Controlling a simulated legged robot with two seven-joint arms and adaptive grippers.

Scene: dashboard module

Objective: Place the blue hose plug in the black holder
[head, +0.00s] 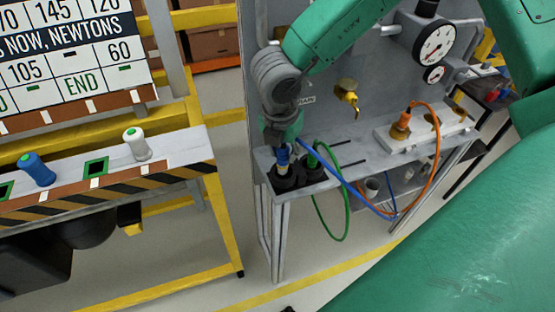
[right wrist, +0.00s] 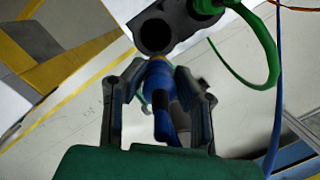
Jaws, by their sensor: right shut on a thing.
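The blue hose plug (head: 283,157) is between the fingers of my right gripper (head: 282,138), just above the black holder (head: 285,181) at the bench's front left corner. In the right wrist view, my right gripper (right wrist: 160,85) is shut on the blue plug (right wrist: 158,105). The plug's tip points at the holder's round dark opening (right wrist: 155,36), which shows uncovered. I cannot tell whether tip and rim touch. A green plug (head: 312,159) sits in the neighbouring black holder (head: 314,174); it also shows in the right wrist view (right wrist: 205,6). My left gripper is not in view.
The blue hose (head: 345,184) and green hose (head: 332,231) loop off the bench front. An orange plug (head: 401,124) stands in a light block at right. A brass tap (head: 348,93) and gauge (head: 434,43) are on the back panel. A separate button table (head: 180,146) stands at left.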

